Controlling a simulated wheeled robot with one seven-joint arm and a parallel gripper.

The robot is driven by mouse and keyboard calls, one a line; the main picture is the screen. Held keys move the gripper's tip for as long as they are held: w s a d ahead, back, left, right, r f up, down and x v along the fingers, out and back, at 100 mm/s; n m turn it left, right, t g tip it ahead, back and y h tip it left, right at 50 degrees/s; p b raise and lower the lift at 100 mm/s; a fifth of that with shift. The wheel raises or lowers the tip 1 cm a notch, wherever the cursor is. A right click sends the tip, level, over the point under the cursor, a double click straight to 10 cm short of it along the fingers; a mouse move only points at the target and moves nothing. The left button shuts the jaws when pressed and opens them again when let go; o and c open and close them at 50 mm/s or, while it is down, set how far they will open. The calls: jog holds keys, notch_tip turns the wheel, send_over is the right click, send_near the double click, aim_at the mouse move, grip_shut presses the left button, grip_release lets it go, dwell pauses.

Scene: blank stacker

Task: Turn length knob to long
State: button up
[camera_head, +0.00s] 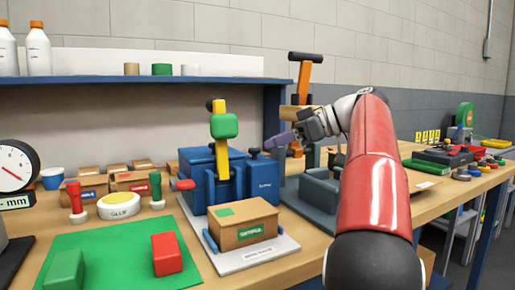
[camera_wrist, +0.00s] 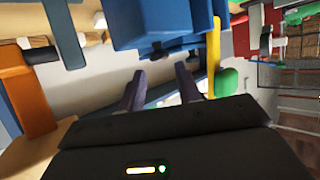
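The blue machine (camera_head: 262,182) stands on the bench, with a yellow lever and green handle (camera_head: 224,127) rising from it. A dark knob (camera_head: 254,153) sits at its upper right, and a red knob (camera_head: 183,184) is at its left side. I cannot tell which is the length knob or read its setting. My gripper (camera_head: 279,141) is just right of the dark knob and slightly above it. In the wrist view my gripper (camera_wrist: 160,88) has its two purple fingers apart with nothing between them. The blue machine (camera_wrist: 168,22) and green handle (camera_wrist: 228,82) show there beyond the fingers.
A cardboard box (camera_head: 242,226) stands on a light plate in front of the machine. A green mat (camera_head: 120,262) with a red block (camera_head: 167,254) lies at front left. A grey machine (camera_head: 318,188) is close on the right. A blue shelf (camera_head: 130,80) runs behind.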

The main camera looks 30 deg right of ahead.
aim_at(264, 160)
jog(key=shift+x, duration=1.95)
jog(key=c, duration=0.7)
jog(key=shift+o, duration=0.2)
jog(key=shift+b, duration=0.3)
